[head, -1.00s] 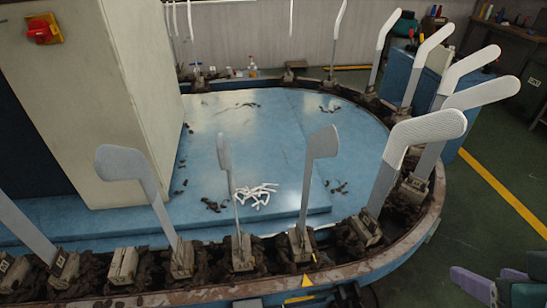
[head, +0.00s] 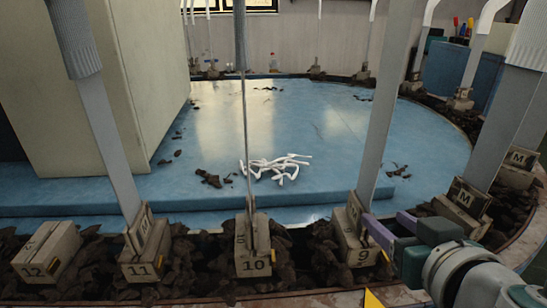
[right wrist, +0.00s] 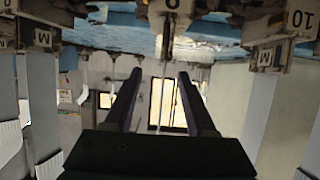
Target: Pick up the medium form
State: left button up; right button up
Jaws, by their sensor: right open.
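Grey flat forms stand upright on numbered blocks along the ring. The form on block 9 (head: 383,110) rises just beyond my right gripper, its head out of the frame; its block (head: 352,240) bears a letter that I cannot read surely. Forms on blocks marked M, such as one form (head: 497,125) on its M block (head: 462,205), stand at the right. My right gripper (head: 387,222), with purple fingers, is open and empty beside block 9's post. In the upside-down right wrist view, a thin upright post (right wrist: 167,42) shows between the open fingers (right wrist: 160,75). My left gripper is out of view.
Form 10 (head: 243,110) and form 11 (head: 105,130) stand to the left, with block 12 (head: 45,250) beyond. Dark lumps fill the ring between blocks. White pieces (head: 275,166) lie on the blue platform (head: 330,135). A beige cabinet (head: 145,90) stands left.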

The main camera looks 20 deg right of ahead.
aim_at(356, 204)
jog(key=x, duration=0.2)
jog(key=b+x, duration=0.1)
jog(key=x, duration=0.1)
jog(key=a+f+x, duration=0.1)
jog(key=x, duration=0.1)
jog(key=shift+s+b, duration=0.15)
jog(key=shift+b, duration=0.2)
jog(key=b+x, duration=0.2)
jog(key=x, duration=0.3)
jog(key=shift+w+r, duration=0.1)
jog(key=shift+w, duration=0.15)
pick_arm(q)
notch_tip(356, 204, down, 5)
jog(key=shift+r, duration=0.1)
pick_arm(e)
jog(key=shift+c, duration=0.3)
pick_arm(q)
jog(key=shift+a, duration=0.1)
pick_arm(e)
grip_shut()
